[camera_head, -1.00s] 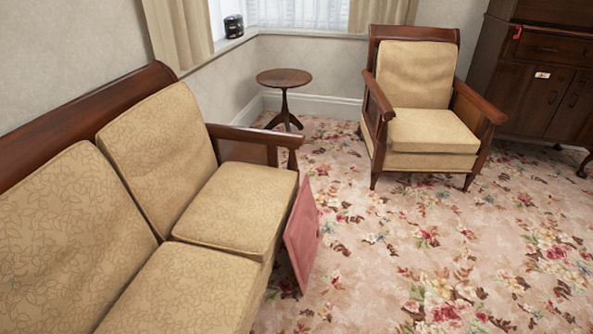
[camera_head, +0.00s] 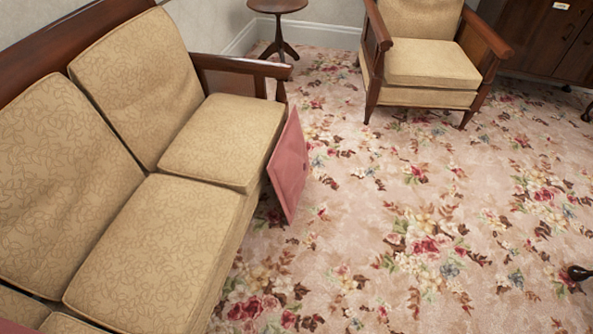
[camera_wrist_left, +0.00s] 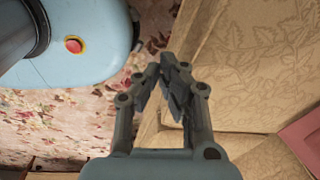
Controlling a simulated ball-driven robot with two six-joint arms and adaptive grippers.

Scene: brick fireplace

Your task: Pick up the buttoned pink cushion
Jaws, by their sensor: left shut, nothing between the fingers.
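A flat, square pink cushion (camera_head: 289,166) leans on edge against the front right end of the sofa (camera_head: 215,138), its lower corner near the carpet. A small darker spot near its right side may be a button. Another pink patch (camera_wrist_left: 303,138) shows at the right edge of the left wrist view; I cannot tell whether it is the same cushion. My left gripper (camera_wrist_left: 168,77) is shut and empty near the beige sofa upholstery, apart from the pink patch. Neither gripper shows in the head view.
A beige armchair (camera_head: 428,64) and a small round table (camera_head: 277,6) stand at the back. A dark cabinet (camera_head: 535,38) is at the back right. Open floral carpet (camera_head: 400,220) lies right of the sofa. A dark knob-like thing (camera_head: 579,273) shows at the right edge.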

